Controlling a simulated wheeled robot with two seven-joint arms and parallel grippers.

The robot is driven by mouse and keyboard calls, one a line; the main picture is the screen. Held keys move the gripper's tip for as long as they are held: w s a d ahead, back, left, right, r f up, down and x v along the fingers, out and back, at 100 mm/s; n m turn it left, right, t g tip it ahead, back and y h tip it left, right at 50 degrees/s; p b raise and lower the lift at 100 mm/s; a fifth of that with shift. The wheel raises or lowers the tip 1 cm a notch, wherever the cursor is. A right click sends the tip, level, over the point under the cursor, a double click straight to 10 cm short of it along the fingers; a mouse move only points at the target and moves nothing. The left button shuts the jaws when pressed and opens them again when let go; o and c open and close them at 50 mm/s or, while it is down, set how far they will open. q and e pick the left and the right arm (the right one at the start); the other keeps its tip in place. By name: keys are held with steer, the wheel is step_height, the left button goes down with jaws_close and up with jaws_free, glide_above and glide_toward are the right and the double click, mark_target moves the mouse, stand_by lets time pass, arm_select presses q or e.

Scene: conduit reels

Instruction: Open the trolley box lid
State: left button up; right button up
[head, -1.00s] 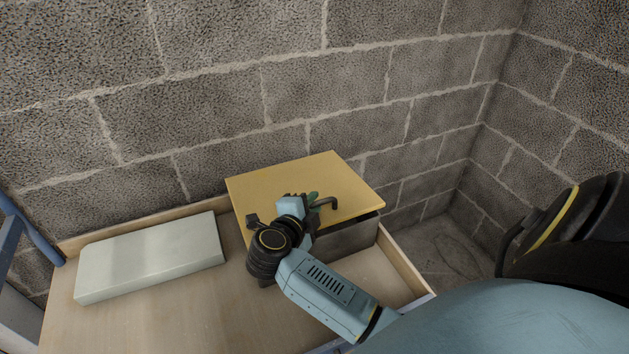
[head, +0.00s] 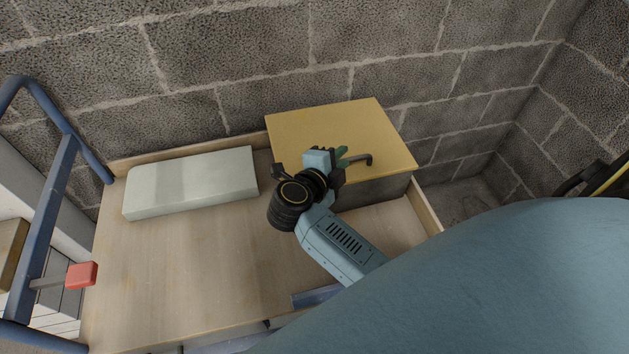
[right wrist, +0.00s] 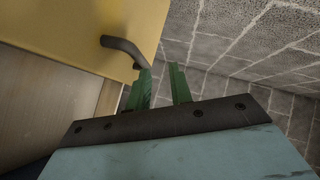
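The trolley box (head: 375,189) is grey with a flat yellow lid (head: 330,115), and it stands at the right back of the wooden trolley deck. The lid looks down on the box. A dark bent handle (head: 366,160) sits on the lid near its front; it also shows in the right wrist view (right wrist: 122,46). My right gripper (head: 341,155) is at the handle, over the front of the lid. In the right wrist view its green fingers (right wrist: 162,76) stand apart with an empty gap, and the handle's end is by the left fingertip. My left gripper is out of view.
A pale grey-green block (head: 190,182) lies on the wooden deck (head: 180,265) left of the box. A blue tubular frame (head: 45,215) with a red-ended part (head: 81,275) stands at the left. A block wall (head: 240,55) is close behind. The deck's middle is clear.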

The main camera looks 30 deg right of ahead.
steer(key=f+p+v, duration=0.1)
steer(key=p+v, duration=0.3)
steer(key=v, duration=0.7)
steer(key=shift+s, duration=0.2)
stand_by(0.4)
steer(key=shift+a, duration=0.1)
steer(key=shift+p, duration=0.3)
